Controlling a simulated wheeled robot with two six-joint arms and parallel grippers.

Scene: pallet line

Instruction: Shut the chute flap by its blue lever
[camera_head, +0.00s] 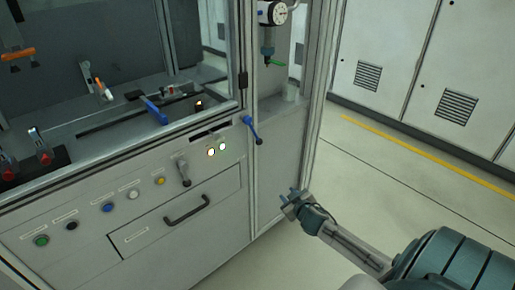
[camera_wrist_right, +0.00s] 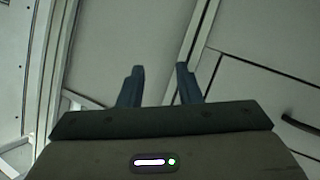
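A blue lever (camera_head: 252,130) with a rounded head sits on the machine's front, by the corner post, and hangs slanting down to the right. The chute flap itself I cannot make out clearly; a dark slot (camera_head: 210,132) lies just left of the lever. My right gripper (camera_head: 290,196) is below and to the right of the lever, well apart from it, beside the cabinet's corner. In the right wrist view its two fingers (camera_wrist_right: 160,70) stand apart with nothing between them. The lever does not show there. My left gripper is out of view.
The machine front has a drawer handle (camera_head: 187,209), a grey lever (camera_head: 183,172), and a row of buttons (camera_head: 108,207). A dial gauge (camera_head: 272,13) and a green-handled valve (camera_head: 275,62) are above. Open floor (camera_head: 380,180) lies right, before wall cabinets (camera_head: 425,60).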

